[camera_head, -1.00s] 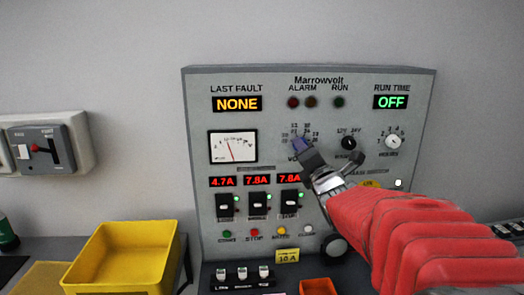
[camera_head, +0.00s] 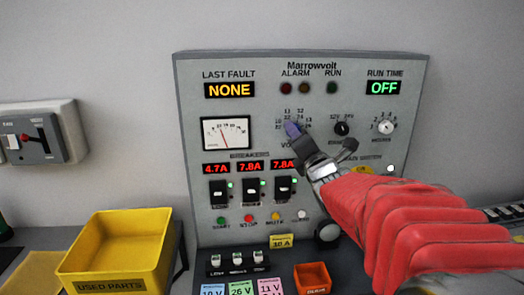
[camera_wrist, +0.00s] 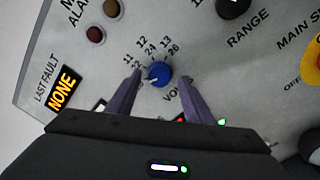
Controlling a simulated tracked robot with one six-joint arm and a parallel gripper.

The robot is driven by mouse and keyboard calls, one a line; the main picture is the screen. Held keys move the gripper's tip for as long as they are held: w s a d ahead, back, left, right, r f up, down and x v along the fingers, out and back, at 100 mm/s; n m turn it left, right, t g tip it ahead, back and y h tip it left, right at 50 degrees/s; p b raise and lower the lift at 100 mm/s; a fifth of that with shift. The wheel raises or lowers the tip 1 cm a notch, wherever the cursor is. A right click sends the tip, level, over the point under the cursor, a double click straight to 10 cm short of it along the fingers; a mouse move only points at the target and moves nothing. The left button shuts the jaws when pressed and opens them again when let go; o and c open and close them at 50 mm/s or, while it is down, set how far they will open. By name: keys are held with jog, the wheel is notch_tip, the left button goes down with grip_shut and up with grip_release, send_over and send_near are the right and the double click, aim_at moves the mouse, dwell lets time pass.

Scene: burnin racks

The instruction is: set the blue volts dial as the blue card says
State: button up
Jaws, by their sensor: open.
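The blue volts dial (camera_wrist: 159,74) shows in the wrist view, ringed by printed numbers, with a small white mark on its left side. My gripper (camera_wrist: 161,78) is open, one finger on each side of the dial with gaps between. In the head view my gripper (camera_head: 296,132) is at the panel and covers most of the dial. The blue card (camera_head: 212,290) lies at the bottom edge of the head view, cut off; its first digit is 1, the second is unclear, followed by V.
The Marrowvolt panel (camera_head: 188,130) also carries a black range dial (camera_head: 342,128), a white minutes dial (camera_head: 386,127) and breakers (camera_head: 251,190). Green (camera_head: 241,289) and pink (camera_head: 270,287) cards lie beside the blue one. A yellow bin (camera_head: 115,250) and orange tray (camera_head: 312,277) stand below.

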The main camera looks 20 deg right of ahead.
jog(key=v, duration=1.3)
jog(key=shift+f, duration=0.2)
jog(key=shift+s, duration=0.1)
jog(key=s+a+f+m+g+y, duration=0.4)
jog(key=s+a+f+m+g, duration=0.8)
jog(key=a+f+m, duration=0.7)
jog(key=s+a+m, duration=0.1)
jog(key=s+m, duration=0.2)
dwell(0.7)
jog(key=shift+s, duration=0.1)
